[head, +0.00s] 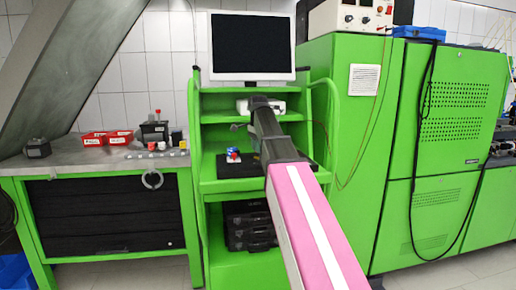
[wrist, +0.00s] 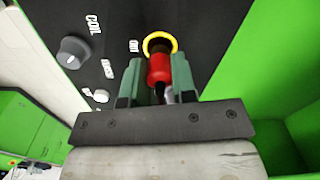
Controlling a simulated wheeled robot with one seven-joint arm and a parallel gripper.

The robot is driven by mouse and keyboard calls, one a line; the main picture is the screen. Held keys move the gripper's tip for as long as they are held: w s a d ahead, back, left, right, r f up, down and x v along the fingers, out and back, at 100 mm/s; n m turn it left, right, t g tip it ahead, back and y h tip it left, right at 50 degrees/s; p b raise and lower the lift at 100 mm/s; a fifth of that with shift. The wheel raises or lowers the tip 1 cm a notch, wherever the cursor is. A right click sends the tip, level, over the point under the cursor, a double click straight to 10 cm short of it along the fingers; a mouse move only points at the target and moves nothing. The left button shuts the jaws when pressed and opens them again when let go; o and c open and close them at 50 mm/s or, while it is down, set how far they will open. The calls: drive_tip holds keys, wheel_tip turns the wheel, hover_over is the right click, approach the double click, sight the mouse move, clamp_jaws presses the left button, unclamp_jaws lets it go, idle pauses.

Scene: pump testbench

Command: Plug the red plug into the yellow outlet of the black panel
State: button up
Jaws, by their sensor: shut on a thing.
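In the wrist view my gripper (wrist: 158,80) is shut on the red plug (wrist: 159,68), which sits between its two green-grey fingers. The plug points at the yellow outlet (wrist: 175,42), a yellow ring on the black panel (wrist: 110,30). The plug's front end overlaps the lower part of the ring, and a dark opening shows above it. I cannot tell whether the tip is inside the outlet or just in front of it. In the head view my arm hides the plug and the outlet.
A grey knob (wrist: 73,52) and white labels are on the panel left of the outlet. In the head view a green shelf rack (head: 220,190) carries a monitor (head: 252,46). A workbench (head: 100,166) with red bins stands left, a tall green cabinet (head: 345,130) right.

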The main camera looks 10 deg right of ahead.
drive_tip(key=shift+f, duration=1.1)
idle(0.6)
drive_tip(key=o, duration=1.3)
drive_tip(key=shift+c, duration=0.2)
drive_tip(key=shift+r, duration=0.1)
drive_tip(key=shift+r, duration=3.9)
